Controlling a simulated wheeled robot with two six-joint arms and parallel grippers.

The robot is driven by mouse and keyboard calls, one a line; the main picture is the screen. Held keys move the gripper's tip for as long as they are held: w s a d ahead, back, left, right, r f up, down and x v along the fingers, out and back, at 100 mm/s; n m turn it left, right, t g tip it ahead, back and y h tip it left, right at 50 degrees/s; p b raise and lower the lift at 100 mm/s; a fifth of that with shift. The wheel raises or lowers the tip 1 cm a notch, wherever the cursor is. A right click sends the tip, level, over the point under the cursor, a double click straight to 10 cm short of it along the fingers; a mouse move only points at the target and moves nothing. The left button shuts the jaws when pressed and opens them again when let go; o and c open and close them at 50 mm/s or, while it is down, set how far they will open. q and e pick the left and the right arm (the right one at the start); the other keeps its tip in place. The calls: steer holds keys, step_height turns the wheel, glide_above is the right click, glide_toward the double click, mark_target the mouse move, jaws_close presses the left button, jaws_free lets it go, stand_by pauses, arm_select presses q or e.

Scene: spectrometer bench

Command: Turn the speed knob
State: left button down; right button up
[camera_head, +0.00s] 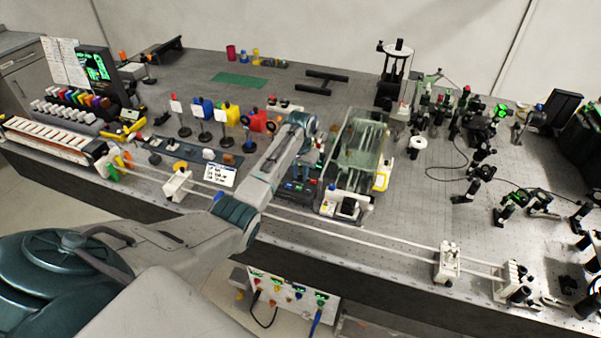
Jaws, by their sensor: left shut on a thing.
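My left arm reaches in from the left, and its left gripper (302,176) points down at a small dark control box (296,192) near the middle of the bench. The left gripper is shut on the speed knob at this box. The knob itself is hidden by the fingers and too small to make out. My right gripper is not in view.
A glass-topped case (358,145) stands close to the right of my left gripper. Long pale rails (350,236) run along the front. Several optics mounts crowd the right side. A green mat (238,80) lies at the back.

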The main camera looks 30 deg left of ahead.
mark_target(300, 176)
arm_select(q)
steer(key=shift+r, duration=0.1)
steer(key=c, duration=1.3)
jaws_free()
step_height(300, 176, up, 11)
steer(key=b, duration=0.4)
steer(key=shift+f, duration=0.2)
